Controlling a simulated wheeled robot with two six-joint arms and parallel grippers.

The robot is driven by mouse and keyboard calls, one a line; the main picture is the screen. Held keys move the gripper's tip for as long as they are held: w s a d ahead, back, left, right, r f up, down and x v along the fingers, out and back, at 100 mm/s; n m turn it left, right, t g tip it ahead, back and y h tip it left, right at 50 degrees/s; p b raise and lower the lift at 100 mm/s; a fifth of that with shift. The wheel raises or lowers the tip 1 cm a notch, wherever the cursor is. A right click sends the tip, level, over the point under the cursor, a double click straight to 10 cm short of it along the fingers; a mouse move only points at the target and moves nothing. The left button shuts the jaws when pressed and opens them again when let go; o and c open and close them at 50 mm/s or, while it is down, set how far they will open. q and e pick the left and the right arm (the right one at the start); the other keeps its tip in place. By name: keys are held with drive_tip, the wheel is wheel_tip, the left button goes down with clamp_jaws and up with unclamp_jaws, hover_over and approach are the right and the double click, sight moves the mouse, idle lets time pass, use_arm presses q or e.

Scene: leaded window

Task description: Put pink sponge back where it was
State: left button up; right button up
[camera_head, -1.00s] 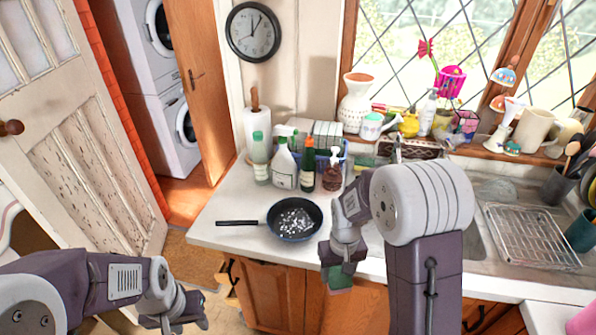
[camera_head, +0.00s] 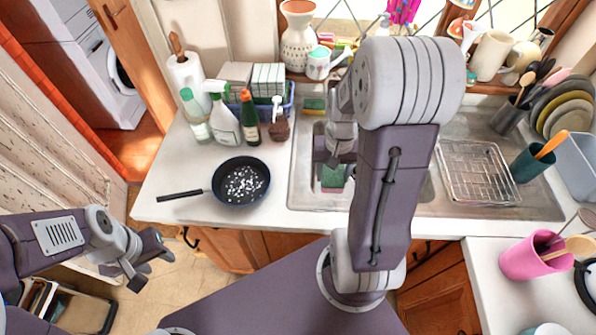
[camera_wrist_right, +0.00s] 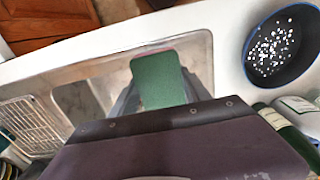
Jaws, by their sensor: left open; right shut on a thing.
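The pink sponge (camera_wrist_right: 158,80) is in my right gripper (camera_wrist_right: 160,100); its green face and a thin pinkish edge show in the right wrist view. In the head view the sponge (camera_head: 333,177) shows as a small green patch below my right gripper (camera_head: 334,160), over the left part of the sink (camera_head: 305,185). Whether it touches the sink cannot be told. My arm hides much of the sink. A second sponge, green and yellow (camera_head: 314,105), lies at the sink's back edge. My left gripper (camera_head: 148,265) is open and empty, low in front of the counter.
A pan (camera_head: 241,182) with white bits stands on the counter left of the sink. Bottles (camera_head: 224,125) and a blue basket (camera_head: 290,105) stand behind it. A wire rack (camera_head: 478,172) lies on the drainer at right. A pink cup (camera_head: 530,257) is at front right.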

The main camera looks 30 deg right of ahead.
drive_tip(key=p, duration=0.2)
hover_over(299, 180)
drive_tip(key=f, duration=0.7)
drive_tip(key=shift+s+d, duration=0.15)
drive_tip(key=shift+d, duration=0.1)
drive_tip(key=shift+a+f, duration=0.1)
drive_tip(key=shift+a, duration=0.25)
drive_tip(key=shift+f, duration=0.3)
wheel_tip(299, 180, down, 3)
drive_tip(key=shift+d+r+p, duration=0.1)
drive_tip(key=shift+d+p, duration=0.05)
drive_tip(key=shift+p, duration=0.2)
drive_tip(key=shift+w+f, duration=0.25)
drive_tip(key=shift+f, duration=0.15)
drive_tip(key=shift+s, duration=0.1)
